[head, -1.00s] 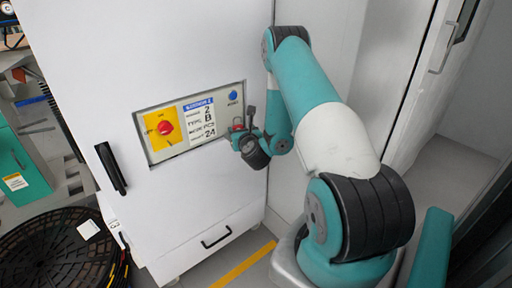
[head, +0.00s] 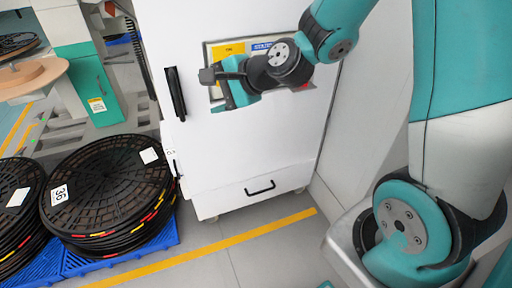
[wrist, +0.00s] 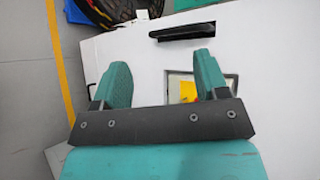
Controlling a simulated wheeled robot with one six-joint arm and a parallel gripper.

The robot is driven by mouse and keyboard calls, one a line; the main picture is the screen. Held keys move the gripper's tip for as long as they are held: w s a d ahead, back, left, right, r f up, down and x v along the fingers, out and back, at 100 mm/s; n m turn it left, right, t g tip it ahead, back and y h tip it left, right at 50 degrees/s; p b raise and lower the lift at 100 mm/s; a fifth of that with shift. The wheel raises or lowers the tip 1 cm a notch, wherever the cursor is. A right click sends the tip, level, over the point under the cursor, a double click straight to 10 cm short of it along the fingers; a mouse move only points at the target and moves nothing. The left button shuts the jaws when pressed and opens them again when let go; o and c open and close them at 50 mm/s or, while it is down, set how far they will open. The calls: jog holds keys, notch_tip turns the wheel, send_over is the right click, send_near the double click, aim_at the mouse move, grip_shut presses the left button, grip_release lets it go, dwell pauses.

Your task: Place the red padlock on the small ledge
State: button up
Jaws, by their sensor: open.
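I cannot make out the red padlock or the small ledge in either current view. A small red patch shows at the lower edge of my arm in the head view, too small to identify. My gripper (head: 224,98) is in front of the white cabinet (head: 230,155) and covers much of its control panel (head: 229,49). In the wrist view my gripper (wrist: 161,68) has its two teal fingers wide apart with nothing between them. The panel's yellow plate (wrist: 188,91) shows just left of the right finger.
The cabinet has a black side handle (head: 176,93) and a lower drawer handle (head: 260,188). Black reels (head: 105,190) on blue pallets (head: 130,250) stand at the left. A teal machine (head: 92,75) stands behind them. Grey floor with a yellow line (head: 235,238) lies in front.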

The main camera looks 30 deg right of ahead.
jog(key=s+a+r+n+g, duration=0.2)
jog(key=s+a+n+g, duration=0.45)
jog(key=s+n, duration=0.45)
jog(key=s+d+r+n+g+h, duration=0.1)
jog(key=s+n+g+h, duration=0.1)
jog(key=s+n, duration=0.8)
jog(key=s+g, duration=0.1)
jog(key=s, duration=0.2)
jog(key=shift+d+r+n+h, duration=0.15)
jog(key=shift+r+n+h, duration=0.15)
jog(key=shift+r+h, duration=0.1)
jog(key=shift+w+g, duration=0.1)
jog(key=shift+g, duration=0.15)
